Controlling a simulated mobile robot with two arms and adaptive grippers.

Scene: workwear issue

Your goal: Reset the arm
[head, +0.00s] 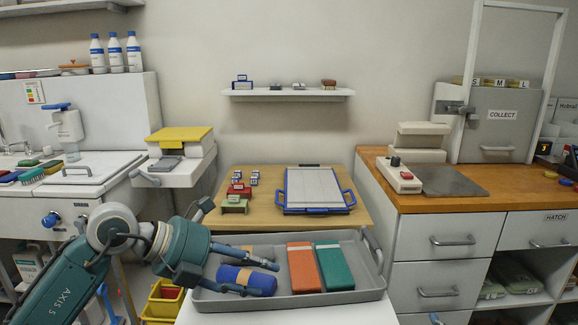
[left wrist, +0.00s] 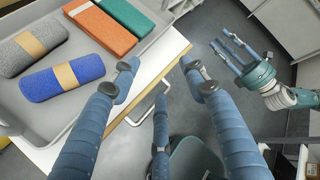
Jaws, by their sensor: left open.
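My left gripper (head: 262,279) reaches in over the left part of a grey tray (head: 373,262) in the head view. Its fingers are spread, with nothing between them. In the left wrist view the fingertips (left wrist: 160,78) point past the tray's edge, apart from the rolls. A blue roll with a tan band (head: 243,281) lies in the tray, partly covered by the gripper in the head view. A grey roll with a tan band (left wrist: 28,46) lies beside it. My right gripper (left wrist: 226,46) shows in the left wrist view, empty, with its fingers apart.
The tray also holds an orange pack (head: 303,268) and a green pack (head: 334,266). Behind it a wooden table (head: 257,216) carries a blue-framed board (head: 314,189). A drawer counter (head: 440,202) stands right; a yellow bin (head: 161,304) is low left. Open floor shows beside the tray.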

